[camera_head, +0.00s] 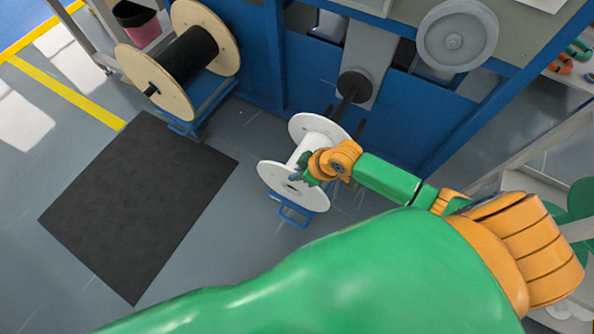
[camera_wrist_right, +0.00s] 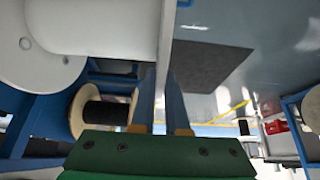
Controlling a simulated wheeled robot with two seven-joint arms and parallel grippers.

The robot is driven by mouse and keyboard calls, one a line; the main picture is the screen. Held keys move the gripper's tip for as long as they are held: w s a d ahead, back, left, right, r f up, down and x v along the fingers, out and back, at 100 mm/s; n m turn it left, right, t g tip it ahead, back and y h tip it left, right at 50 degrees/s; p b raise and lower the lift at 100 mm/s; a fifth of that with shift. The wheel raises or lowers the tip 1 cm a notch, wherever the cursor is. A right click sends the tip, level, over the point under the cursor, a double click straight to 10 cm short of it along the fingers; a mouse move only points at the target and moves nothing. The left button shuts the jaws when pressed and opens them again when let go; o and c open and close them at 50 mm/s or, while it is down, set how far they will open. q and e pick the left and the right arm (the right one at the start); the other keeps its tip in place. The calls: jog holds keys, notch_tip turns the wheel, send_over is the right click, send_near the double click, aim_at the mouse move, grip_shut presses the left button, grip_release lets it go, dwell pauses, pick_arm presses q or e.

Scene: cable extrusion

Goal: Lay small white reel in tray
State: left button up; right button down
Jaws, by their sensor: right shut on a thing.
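The small white reel (camera_head: 307,137) is near the middle of the head view, with two round flanges and a bare white core. A blue frame (camera_head: 293,213) shows just below it; whether they touch is hard to tell. My right gripper (camera_head: 305,170) is at the reel's near flange. In the right wrist view its two fingers (camera_wrist_right: 165,95) are closed on the flange edge, with the reel's white core (camera_wrist_right: 100,22) at upper left. I cannot make out a tray for certain. My left gripper is out of view.
A wooden reel with black cable (camera_head: 188,58) stands on a blue stand at upper left. A black mat (camera_head: 140,200) lies on open grey floor. The blue machine (camera_head: 300,60), with a dark shaft (camera_head: 353,86) and a grey wheel (camera_head: 457,37), is behind the white reel.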

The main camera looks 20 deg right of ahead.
jog(key=shift+s+f, duration=0.1)
jog(key=shift+f, duration=0.2)
dwell(0.6)
jog(key=c, duration=0.8)
grip_release()
jog(key=shift+f, duration=0.1)
jog(key=shift+c, duration=0.2)
